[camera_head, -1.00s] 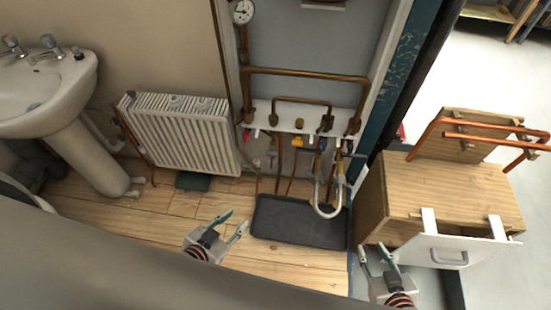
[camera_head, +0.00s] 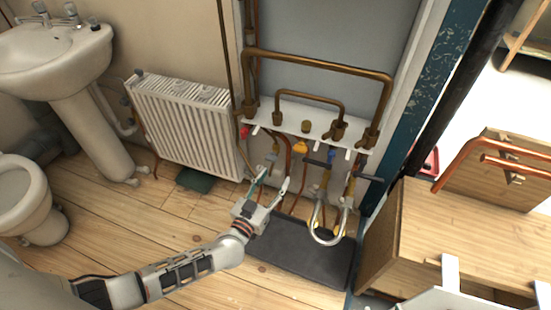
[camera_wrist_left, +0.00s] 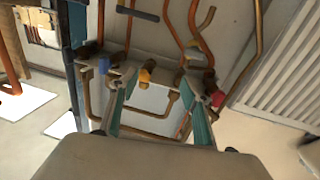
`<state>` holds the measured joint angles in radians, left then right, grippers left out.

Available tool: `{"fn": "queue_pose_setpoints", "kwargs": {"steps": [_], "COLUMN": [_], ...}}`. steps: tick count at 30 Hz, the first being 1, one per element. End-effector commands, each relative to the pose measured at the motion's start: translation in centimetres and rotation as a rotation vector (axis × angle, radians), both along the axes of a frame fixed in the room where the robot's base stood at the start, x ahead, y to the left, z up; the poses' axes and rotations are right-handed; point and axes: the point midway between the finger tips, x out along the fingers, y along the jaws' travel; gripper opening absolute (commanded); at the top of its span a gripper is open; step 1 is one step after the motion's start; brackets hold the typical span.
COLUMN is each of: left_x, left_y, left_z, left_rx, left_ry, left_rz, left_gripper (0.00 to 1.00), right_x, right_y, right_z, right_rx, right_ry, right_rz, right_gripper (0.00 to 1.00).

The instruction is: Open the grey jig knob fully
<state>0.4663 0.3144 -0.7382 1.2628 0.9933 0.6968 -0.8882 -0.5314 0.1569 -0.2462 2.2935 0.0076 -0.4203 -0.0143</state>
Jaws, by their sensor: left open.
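The small grey knob (camera_head: 272,157) is on the pipework below the white manifold shelf, between a red knob (camera_head: 244,132) and a yellow knob (camera_head: 300,147). In the wrist view a greyish part that looks like it (camera_wrist_left: 193,52) is beyond the right finger; its exact setting is too small to tell. My left gripper (camera_head: 273,182) is open and empty, just below and in front of the grey knob, apart from it as far as I can see. Its spread fingers also show in the left wrist view (camera_wrist_left: 158,88).
A dark tray (camera_head: 300,255) lies on the floor below. A white radiator (camera_head: 185,125) stands at left, a wooden cabinet (camera_head: 400,240) at right. Copper pipes crowd the wall.

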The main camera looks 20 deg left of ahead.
Motion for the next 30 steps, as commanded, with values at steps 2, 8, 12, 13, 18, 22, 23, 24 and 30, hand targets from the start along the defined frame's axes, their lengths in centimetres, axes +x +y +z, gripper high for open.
{"fn": "queue_pose_setpoints", "kwargs": {"steps": [2, 8, 12, 13, 18, 22, 23, 24, 30], "left_x": [1.2, 3.5, 4.7, 5.1, 7.5, 9.2, 9.5, 10.0, 11.3], "left_y": [2.0, 4.7, 4.9, 4.9, 4.8, 4.7, 4.7, 4.7, 4.7], "left_z": [-2.9, -3.7, -3.5, -3.5, -3.7, -3.8, -3.8, -3.7, -3.5], "left_rx": [0.017, 0.039, 0.040, 0.040, 0.040, 0.041, 0.041, 0.041, 0.040], "left_ry": [0.014, 0.004, 0.000, 0.000, 0.003, 0.003, 0.004, 0.003, 0.000], "left_rz": [0.051, 0.128, 0.136, 0.136, 0.135, 0.134, 0.134, 0.133, 0.134], "left_gripper": [0.47, 0.47, 0.47, 0.47, 0.47, 0.47, 0.47, 0.47, 0.47], "right_x": [-0.7, -0.6, -0.4, -0.4, -0.2, -0.1, 0.0, 0.1, 0.3], "right_y": [0.1, 0.2, 0.5, 0.6, 1.3, 1.8, 1.9, 2.0, 2.3], "right_z": [-1.5, -1.6, -1.4, -1.3, -1.1, -0.9, -0.8, -0.7, -0.3], "right_rx": [0.003, 0.006, 0.016, 0.020, 0.048, 0.067, 0.072, 0.077, 0.095], "right_ry": [0.025, 0.025, 0.019, 0.018, 0.012, 0.005, 0.004, 0.001, -0.009], "right_rz": [0.001, 0.003, 0.002, 0.002, 0.000, -0.002, -0.003, -0.004, -0.007], "right_gripper": [0.40, 0.40, 0.40, 0.40, 0.40, 0.40, 0.40, 0.40, 0.40]}}
